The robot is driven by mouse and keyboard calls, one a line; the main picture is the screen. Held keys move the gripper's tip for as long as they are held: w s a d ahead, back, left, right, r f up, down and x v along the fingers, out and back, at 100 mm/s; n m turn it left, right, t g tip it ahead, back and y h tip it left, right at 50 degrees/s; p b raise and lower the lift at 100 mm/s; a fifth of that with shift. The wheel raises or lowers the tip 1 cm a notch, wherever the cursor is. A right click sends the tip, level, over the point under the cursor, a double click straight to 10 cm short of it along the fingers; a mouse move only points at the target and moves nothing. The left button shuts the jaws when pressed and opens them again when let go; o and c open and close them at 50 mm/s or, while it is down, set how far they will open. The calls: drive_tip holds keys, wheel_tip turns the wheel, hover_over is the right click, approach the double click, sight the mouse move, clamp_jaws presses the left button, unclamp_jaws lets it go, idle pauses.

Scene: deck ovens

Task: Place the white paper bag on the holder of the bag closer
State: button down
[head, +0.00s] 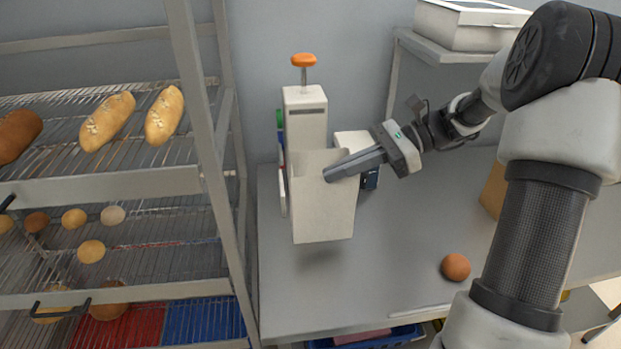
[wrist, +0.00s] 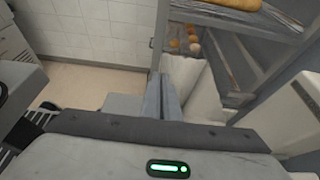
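The white paper bag (head: 322,212) stands upright with its open top facing up, in front of the bag closer in the head view. The bag closer (head: 305,118) is a pale upright body with an orange knob on a metal stem; the bag hides its lower part and I cannot make out its holder. My gripper (head: 335,172) comes from the right, its fingers shut on the bag's upper right wall. A shadow below the bag suggests it hangs above the counter. In the wrist view the closed fingers (wrist: 165,97) touch the white bag (wrist: 203,98).
A wire rack with loaves (head: 108,122) and rolls stands left, its post (head: 205,130) close to the counter. A brown egg-like object (head: 455,267) lies on the grey counter (head: 390,265). A white box (head: 350,142) is behind the bag. A shelf with a scale-like device (head: 470,25) is upper right.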

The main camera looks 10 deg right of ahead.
drive_tip(key=w+p, duration=0.2)
drive_tip(key=w, duration=1.7)
wheel_tip(320, 180, down, 7)
drive_tip(key=shift+w, duration=0.15)
drive_tip(key=shift+f, duration=0.1)
drive_tip(key=c, duration=2)
unclamp_jaws()
drive_tip(key=shift+c, duration=0.2)
